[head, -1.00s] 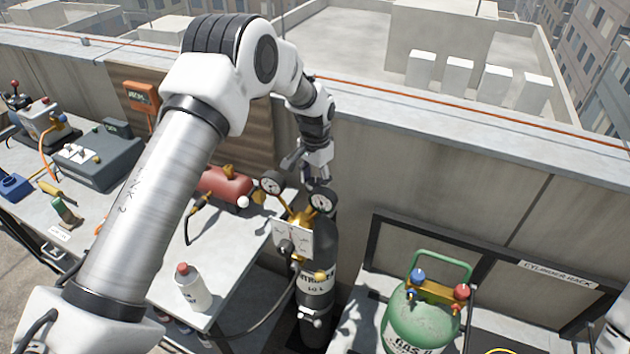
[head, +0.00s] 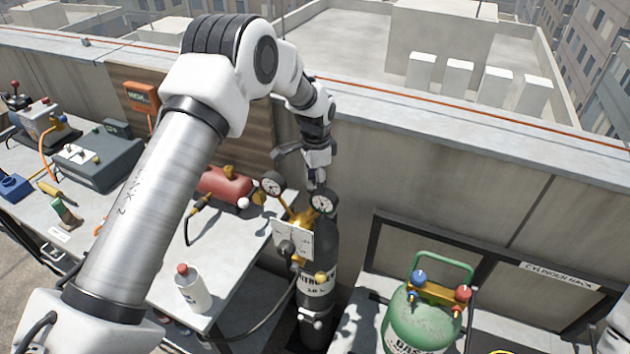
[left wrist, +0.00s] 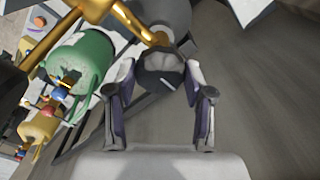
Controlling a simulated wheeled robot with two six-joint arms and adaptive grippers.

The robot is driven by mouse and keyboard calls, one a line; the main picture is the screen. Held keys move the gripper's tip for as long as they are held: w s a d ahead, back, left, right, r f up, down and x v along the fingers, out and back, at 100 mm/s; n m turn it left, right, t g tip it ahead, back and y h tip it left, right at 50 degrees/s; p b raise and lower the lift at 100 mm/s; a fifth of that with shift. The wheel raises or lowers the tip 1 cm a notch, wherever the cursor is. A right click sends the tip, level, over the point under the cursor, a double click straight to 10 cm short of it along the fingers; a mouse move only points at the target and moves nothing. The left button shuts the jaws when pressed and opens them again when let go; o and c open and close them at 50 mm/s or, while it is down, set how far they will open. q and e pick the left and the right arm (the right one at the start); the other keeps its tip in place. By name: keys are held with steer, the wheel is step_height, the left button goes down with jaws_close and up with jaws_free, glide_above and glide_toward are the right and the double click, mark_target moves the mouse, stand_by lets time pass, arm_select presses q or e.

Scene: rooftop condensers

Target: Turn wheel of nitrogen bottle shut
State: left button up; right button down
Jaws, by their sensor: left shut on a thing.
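The nitrogen bottle (head: 317,258) is a dark cylinder with a white label, upright beside the table, with a brass regulator and two round gauges on top. Its wheel (left wrist: 160,62) shows in the left wrist view as a dark, rounded knob with a white mark. My left gripper (left wrist: 158,84) has one finger on each side of the wheel and is shut on it. In the head view the left gripper (head: 318,180) points down over the bottle's top, and the wheel is largely hidden behind it and the gauges. My right gripper is in neither view.
A green gas bottle (head: 420,325) with blue and red knobs stands at the right by the cylinder rack sign (head: 558,275). The table (head: 235,265) holds a white bottle (head: 192,290) and a red tank (head: 224,186). The parapet wall (head: 450,180) runs close behind.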

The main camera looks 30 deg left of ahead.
arm_select(q)
steer(key=shift+f, duration=0.1)
steer(key=o, duration=1.1)
steer(key=shift+d, duration=0.1)
steer(key=shift+o, duration=0.2)
steer(key=shift+w, duration=0.15)
step_height(320, 180, up, 12)
steer(key=shift+d+f, duration=0.1)
